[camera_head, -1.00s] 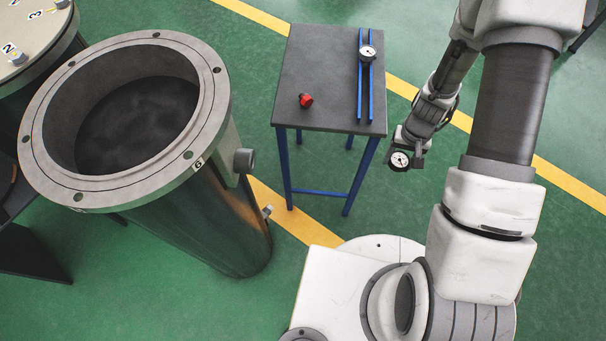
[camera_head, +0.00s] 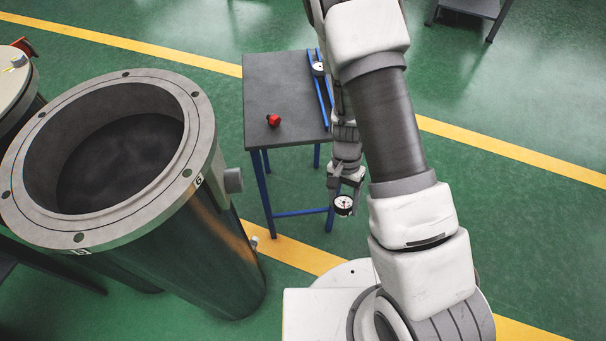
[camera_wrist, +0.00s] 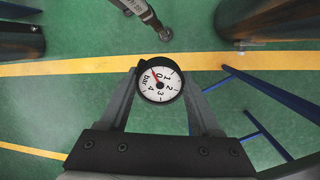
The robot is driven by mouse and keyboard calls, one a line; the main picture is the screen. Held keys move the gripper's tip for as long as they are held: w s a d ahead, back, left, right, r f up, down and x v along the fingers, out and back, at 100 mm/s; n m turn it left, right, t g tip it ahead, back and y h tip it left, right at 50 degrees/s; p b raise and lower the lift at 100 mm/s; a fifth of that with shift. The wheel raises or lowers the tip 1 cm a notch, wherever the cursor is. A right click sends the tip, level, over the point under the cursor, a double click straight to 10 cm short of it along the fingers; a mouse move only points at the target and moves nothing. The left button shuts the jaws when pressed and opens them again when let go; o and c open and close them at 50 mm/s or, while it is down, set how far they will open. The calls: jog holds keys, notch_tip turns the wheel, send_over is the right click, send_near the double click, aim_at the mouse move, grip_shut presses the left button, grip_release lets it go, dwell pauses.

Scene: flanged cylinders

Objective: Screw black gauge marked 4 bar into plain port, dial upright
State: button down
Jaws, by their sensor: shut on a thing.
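My gripper (camera_head: 345,192) is shut on a black gauge (camera_head: 343,205) with a white dial, held in front of the table's near right corner. In the wrist view, the gauge (camera_wrist: 160,84) sits between my fingertips (camera_wrist: 160,88); its dial reads 0 to 4 and "bar", turned in the picture, with a red needle. The open-topped dark tank (camera_head: 205,245) at left has a short grey stub (camera_head: 233,180) on its side below the number 6. A smaller fitting (camera_head: 254,243) shows lower down. I cannot tell which is the plain port. The gauge's stem is hidden.
A dark-topped table (camera_head: 270,90) with blue legs stands behind the gripper. A second gauge (camera_head: 318,68) rests on blue rails (camera_head: 322,95), and a red part (camera_head: 273,120) lies on the tabletop.

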jog(key=a+r+m+t+y+b, duration=0.1)
jog(key=a+r+m+y+b, duration=0.6)
jog(key=a+r+m+y, duration=0.7)
jog(key=a+m+y, duration=0.2)
jog(key=m+y, duration=0.2)
jog(key=shift+s+a+b, duration=0.2)
jog(key=shift+s+b, duration=0.1)
jog(key=shift+b, duration=0.1)
jog(key=shift+p, duration=0.95)
dwell(0.8)
jog(key=shift+s+a+p, duration=0.2)
jog(key=shift+a+p, duration=0.2)
jog(key=shift+a, duration=1.05)
dwell(1.0)
